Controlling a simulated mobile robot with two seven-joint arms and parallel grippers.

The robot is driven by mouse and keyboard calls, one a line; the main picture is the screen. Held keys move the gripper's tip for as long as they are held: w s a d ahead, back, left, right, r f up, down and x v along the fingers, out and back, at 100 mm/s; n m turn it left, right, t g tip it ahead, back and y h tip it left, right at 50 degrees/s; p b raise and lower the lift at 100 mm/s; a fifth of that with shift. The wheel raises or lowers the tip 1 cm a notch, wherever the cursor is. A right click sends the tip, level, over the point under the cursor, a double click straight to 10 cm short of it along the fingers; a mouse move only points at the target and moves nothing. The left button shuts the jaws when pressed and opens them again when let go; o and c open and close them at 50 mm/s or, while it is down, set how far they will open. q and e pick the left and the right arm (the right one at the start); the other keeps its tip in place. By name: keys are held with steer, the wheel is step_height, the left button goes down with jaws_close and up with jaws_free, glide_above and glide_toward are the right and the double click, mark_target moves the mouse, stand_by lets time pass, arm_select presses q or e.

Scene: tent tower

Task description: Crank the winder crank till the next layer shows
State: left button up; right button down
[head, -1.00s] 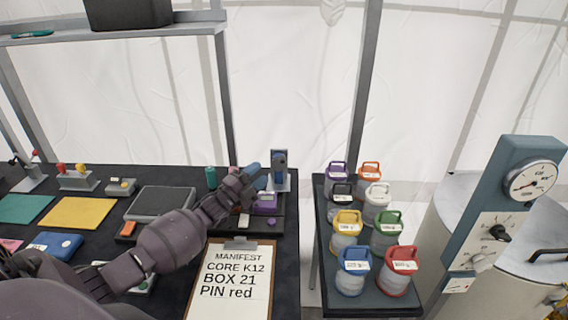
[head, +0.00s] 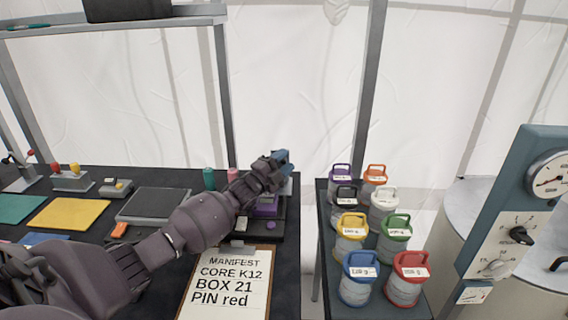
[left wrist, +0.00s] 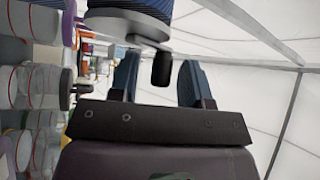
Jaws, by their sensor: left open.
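My left gripper (head: 284,160) is over the winder at the back right of the dark bench and hides most of it in the head view. Part of the winder's pale grey stand (head: 288,186) shows below the gripper. In the left wrist view, the two blue fingers (left wrist: 160,78) are apart. The black crank knob (left wrist: 162,68) is between them near their tips, with a gap visible on each side. Above it are the winder's pale disc (left wrist: 128,27) and blue wound body (left wrist: 135,8). My right gripper is in neither view.
A clipboard manifest (head: 225,285) lies at the bench front. Right of the bench, a stand holds several lidded jars, such as the blue-lidded one (head: 360,280). A gauge panel (head: 510,215) stands farther right. A shelf (head: 60,30) spans the back left.

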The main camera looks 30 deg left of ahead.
arm_select(q)
steer(key=shift+c, duration=1.3)
jaws_close()
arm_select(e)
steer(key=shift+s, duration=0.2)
